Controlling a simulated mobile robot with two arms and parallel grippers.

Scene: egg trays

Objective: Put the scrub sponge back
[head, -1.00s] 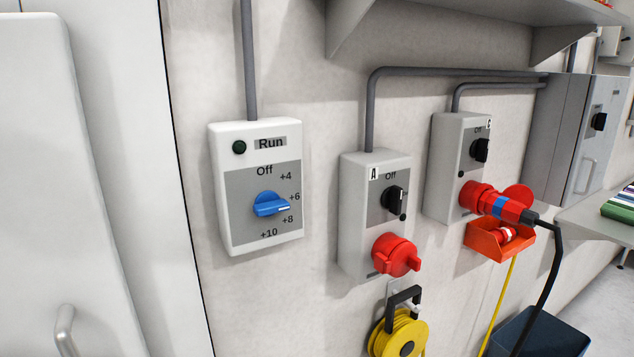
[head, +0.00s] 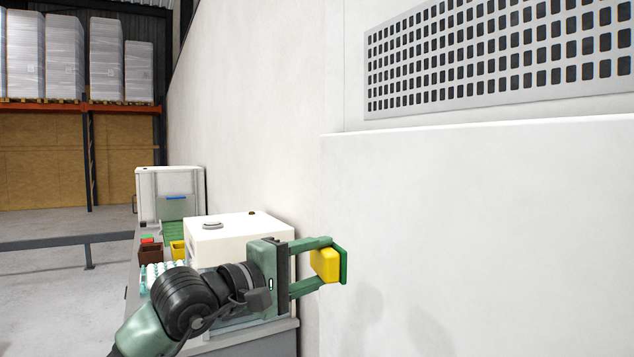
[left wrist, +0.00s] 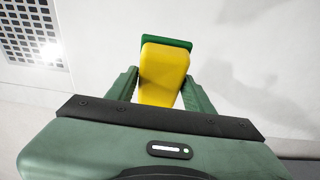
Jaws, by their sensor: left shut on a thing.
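The scrub sponge (head: 325,265) is a yellow block with a green scouring layer on its far face. My left gripper (head: 328,264) is shut on it and holds it in the air in front of a white panel. In the left wrist view the sponge (left wrist: 163,75) sits between the two green fingers of the left gripper (left wrist: 160,85), its green layer pointing away from the palm. The place where the sponge belongs is not clear in these views. My right gripper is not in view.
A large white cabinet or panel (head: 470,230) with a grey vent grille (head: 500,50) fills the right side. Behind my left arm a counter carries a white box-shaped machine (head: 235,230), egg trays (head: 160,272) and small brown and yellow bins (head: 150,252). Open floor (head: 50,300) lies at left.

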